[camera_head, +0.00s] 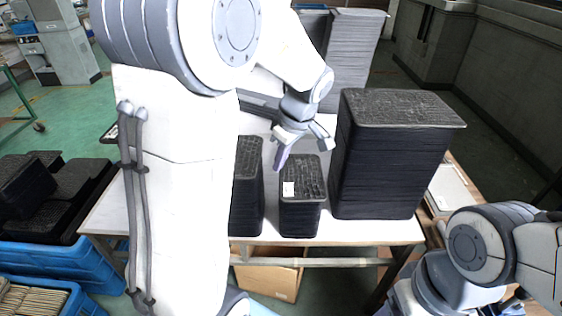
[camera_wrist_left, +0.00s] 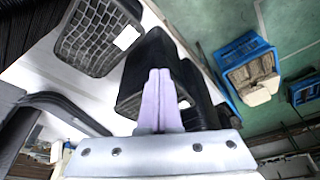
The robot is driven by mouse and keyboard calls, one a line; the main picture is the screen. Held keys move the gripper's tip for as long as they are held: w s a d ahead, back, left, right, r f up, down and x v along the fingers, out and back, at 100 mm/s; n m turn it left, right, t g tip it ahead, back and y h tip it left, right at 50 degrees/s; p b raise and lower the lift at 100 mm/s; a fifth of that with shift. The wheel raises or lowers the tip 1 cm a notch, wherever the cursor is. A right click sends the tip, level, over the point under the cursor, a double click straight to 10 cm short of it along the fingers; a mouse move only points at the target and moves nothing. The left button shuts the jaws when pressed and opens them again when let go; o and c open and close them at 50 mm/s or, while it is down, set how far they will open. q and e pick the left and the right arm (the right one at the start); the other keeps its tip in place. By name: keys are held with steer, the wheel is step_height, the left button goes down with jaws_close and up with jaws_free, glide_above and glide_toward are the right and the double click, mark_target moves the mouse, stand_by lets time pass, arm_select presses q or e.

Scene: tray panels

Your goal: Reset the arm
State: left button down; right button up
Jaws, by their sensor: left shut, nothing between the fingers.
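My left arm comes in from the left and fills much of the head view. My left gripper (camera_head: 281,158) is shut and empty, above the white table near the black tray stacks. In the left wrist view its light purple fingers (camera_wrist_left: 160,100) are together. A short stack of black trays (camera_head: 301,206) with a white label stands below and right of the gripper. Another narrow stack (camera_head: 247,190) stands to its left, partly hidden by my arm. My right arm shows at the lower right of the head view; its gripper is not visible.
A tall wide black tray stack (camera_head: 388,160) stands right of the gripper. More stacked trays (camera_head: 350,45) stand behind. The white table (camera_head: 345,230) has a bare front strip. Blue crates (camera_head: 60,262) with black trays are at the left, and a cardboard box (camera_head: 270,278) is underneath.

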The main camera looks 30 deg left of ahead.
arm_select(q)
steer(key=s+d+f+m+h+b, duration=0.1)
steer(key=s+d+m, duration=0.3)
steer(key=d+m, duration=0.25)
steer(key=s+d+m+h, duration=0.1)
steer(key=s+d+m, duration=0.35)
steer(key=d, duration=0.35)
steer(key=s+d+f+m+h, duration=0.2)
steer(key=s+d+m, duration=0.5)
steer(key=s+m, duration=0.5)
steer(key=shift+s+d+f+m+g+b, duration=0.15)
steer(key=shift+s+f+m+g+b, duration=0.15)
steer(key=shift+s+f+b, duration=0.25)
